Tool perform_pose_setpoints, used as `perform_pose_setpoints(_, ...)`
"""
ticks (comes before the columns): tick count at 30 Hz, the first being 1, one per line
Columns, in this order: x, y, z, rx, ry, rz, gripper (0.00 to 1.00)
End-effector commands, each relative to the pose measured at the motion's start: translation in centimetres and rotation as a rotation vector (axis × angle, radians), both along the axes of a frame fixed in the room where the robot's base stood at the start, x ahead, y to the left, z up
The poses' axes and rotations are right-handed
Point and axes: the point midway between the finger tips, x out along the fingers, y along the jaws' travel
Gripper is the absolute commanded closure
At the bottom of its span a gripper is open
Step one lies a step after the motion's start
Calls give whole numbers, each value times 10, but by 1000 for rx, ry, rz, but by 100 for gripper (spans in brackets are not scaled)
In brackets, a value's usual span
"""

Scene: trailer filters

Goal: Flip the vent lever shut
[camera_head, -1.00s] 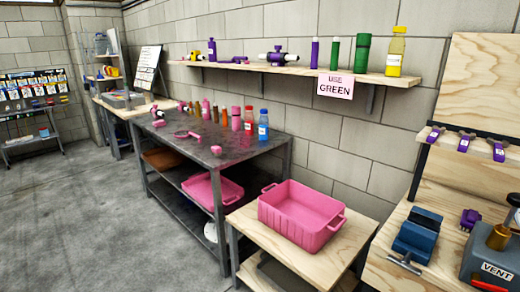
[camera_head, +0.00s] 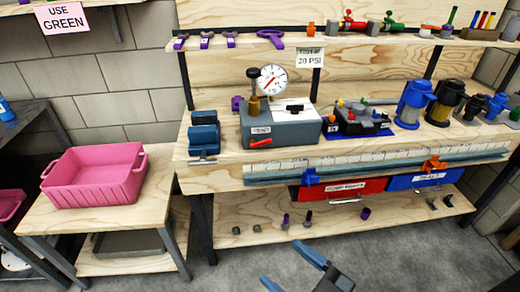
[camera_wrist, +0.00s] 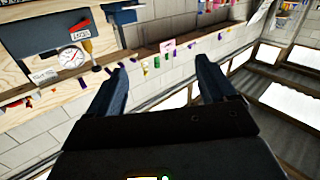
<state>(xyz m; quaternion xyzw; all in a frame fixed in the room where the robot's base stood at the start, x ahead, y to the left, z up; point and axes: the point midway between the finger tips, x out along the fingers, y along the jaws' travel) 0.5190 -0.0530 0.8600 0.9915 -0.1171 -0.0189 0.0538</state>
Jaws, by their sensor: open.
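A grey box (camera_head: 285,128) stands on the wooden workbench, with a white round gauge (camera_head: 272,80) and a black-topped brass valve (camera_head: 254,82) on it. Its front carries a small label (camera_head: 261,130) and, below it, a thin red lever (camera_head: 261,142) lying nearly level. The gauge also shows in the wrist view (camera_wrist: 71,58). My gripper (camera_head: 290,268) is low in front of the bench, well apart from the box. In the wrist view my gripper (camera_wrist: 163,66) has its two dark blue fingers spread with nothing between them.
A blue vise (camera_head: 204,132) stands left of the box; a small dark device (camera_head: 355,121) stands to its right. A pink bin (camera_head: 95,178) sits on a lower table at left. Red (camera_head: 345,191) and blue (camera_head: 420,180) drawers hang under the benchtop. Grey floor in front is open.

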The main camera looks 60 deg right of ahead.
Motion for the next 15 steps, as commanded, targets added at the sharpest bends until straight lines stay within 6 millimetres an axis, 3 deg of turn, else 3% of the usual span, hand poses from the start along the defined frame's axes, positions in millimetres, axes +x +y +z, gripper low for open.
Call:
perform_pose_setpoints(1, 17, -12, -12, -21, -30, -37, 11)
perform_pose_setpoints(6, 67, -58, -38, -95, -113, -161, 0)
perform_pose_setpoints(15, 148, -165, -55, -235, -230, -407, 0)
